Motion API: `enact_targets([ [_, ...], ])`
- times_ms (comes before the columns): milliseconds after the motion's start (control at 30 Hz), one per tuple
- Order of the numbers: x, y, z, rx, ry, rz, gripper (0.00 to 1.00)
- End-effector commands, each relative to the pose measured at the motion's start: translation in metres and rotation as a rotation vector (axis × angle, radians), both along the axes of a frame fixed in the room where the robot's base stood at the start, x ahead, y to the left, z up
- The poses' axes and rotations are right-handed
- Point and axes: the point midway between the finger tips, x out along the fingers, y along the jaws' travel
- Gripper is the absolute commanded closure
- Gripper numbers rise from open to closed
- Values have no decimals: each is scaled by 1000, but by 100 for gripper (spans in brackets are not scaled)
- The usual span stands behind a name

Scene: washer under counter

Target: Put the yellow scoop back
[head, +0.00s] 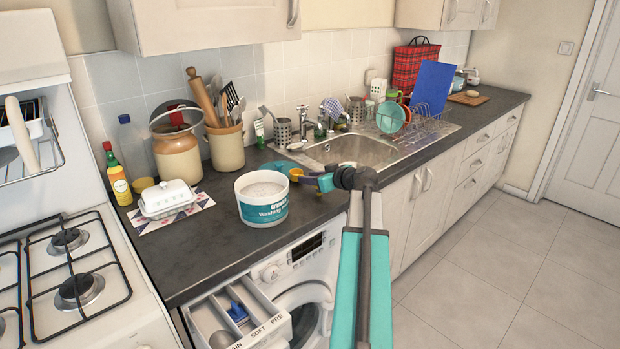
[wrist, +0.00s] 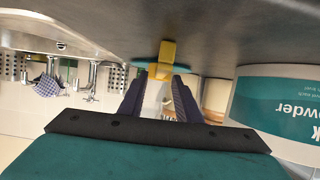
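The yellow scoop (head: 296,174) lies on the dark counter at a teal dish (head: 279,167), to the right of the washing powder tub (head: 263,212). The tub is open, with white powder inside. My gripper (head: 312,180) is low over the counter, just right of the scoop. In the wrist view, which is upside down, the scoop (wrist: 163,60) is straight ahead at the fingertips. The two dark fingers of my gripper (wrist: 160,85) stand apart, with visible gaps beside the scoop. The teal dish (wrist: 142,64) shows behind the scoop.
The washer's detergent drawer (head: 207,317) is pulled out below the counter, with a blue piece inside. A butter dish (head: 167,196) stands left of the tub. The sink (head: 352,151) and dish rack are behind and right. Bare counter (head: 207,245) lies front left.

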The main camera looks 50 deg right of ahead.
Motion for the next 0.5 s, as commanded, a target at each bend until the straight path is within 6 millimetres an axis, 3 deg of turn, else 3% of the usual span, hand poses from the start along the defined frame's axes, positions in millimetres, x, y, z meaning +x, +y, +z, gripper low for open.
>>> enact_targets([
  [500,-78,6,31,-2,-2,-1,69],
])
